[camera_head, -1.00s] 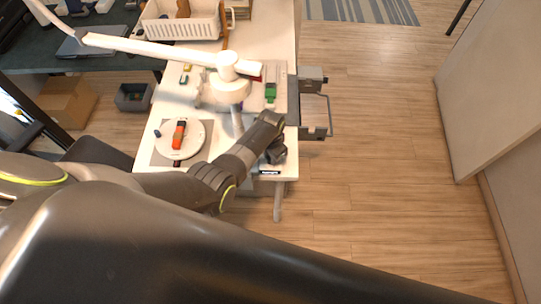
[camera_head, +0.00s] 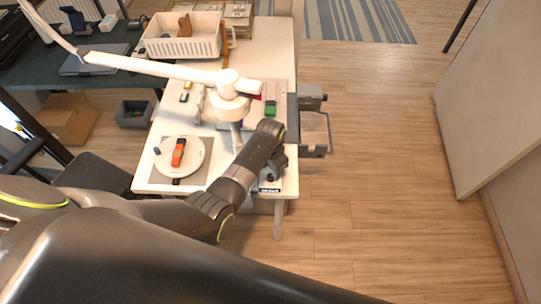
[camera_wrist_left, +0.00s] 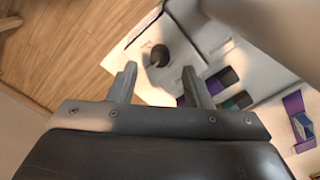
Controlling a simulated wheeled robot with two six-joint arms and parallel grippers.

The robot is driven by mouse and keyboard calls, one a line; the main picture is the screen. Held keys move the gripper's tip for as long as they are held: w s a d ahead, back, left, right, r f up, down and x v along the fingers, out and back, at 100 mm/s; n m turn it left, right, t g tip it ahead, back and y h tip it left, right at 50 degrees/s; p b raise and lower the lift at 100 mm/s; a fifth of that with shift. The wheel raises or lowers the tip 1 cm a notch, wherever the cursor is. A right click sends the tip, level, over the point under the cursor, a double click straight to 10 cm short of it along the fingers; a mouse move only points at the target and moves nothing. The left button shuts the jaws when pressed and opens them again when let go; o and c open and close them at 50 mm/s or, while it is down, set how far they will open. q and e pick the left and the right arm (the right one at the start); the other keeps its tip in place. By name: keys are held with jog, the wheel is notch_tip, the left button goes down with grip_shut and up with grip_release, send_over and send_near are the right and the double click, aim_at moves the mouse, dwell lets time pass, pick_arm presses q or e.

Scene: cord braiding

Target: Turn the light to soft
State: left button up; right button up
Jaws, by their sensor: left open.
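A white desk lamp (camera_head: 229,103) with a long jointed arm hangs over the white table. In the left wrist view, a dark round knob-like thing (camera_wrist_left: 160,55) stands on a white surface, just beyond my fingertips. No setting on it can be read. My left gripper (camera_head: 272,172) is at the table's near right corner, pointing down, right of and nearer than the lamp head. In the left wrist view its two fingers (camera_wrist_left: 160,80) are apart with nothing between them. In the head view my arm hides what is under it. My right gripper is not in view.
A round white plate (camera_head: 180,158) with an orange-and-dark item lies at the table's left. A white basket (camera_head: 182,46) stands at the back. A grey rack (camera_head: 314,130) sticks out at the right edge. The floor right of the table is clear.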

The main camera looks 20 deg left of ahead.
aim_at(270, 177)
pick_arm(q)
notch_tip(270, 177, up, 8)
dwell(0.4)
jog(key=shift+s+f, duration=0.1)
dwell(0.5)
